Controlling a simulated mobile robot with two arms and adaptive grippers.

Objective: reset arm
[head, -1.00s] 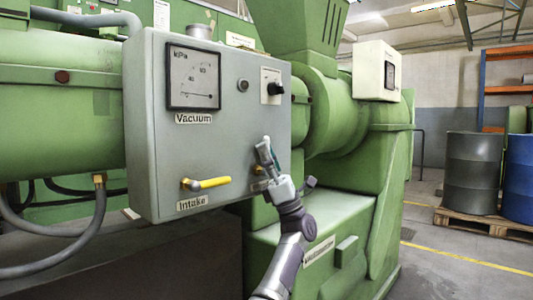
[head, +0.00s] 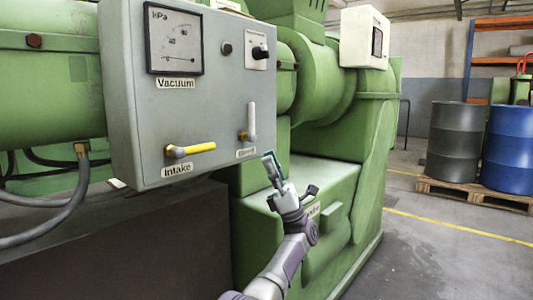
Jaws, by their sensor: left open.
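My left arm comes up from the bottom of the head view. Its gripper (head: 271,168) is open and empty, in front of the green machine and just below the lower right corner of the grey control box (head: 222,95). It appears apart from the box. On the box are a Vacuum gauge (head: 174,38), a yellow Intake handle (head: 192,149) lying nearly level, a pale upright handle (head: 251,120) above a small label, and a black knob (head: 259,53). My right gripper is out of view.
The green extruder (head: 330,95) fills the middle, with a white box (head: 364,38) on it. A grey barrel (head: 456,139) and a blue barrel (head: 510,148) stand on a wooden pallet (head: 470,193) at right. The floor between has a yellow line (head: 450,226) and is clear.

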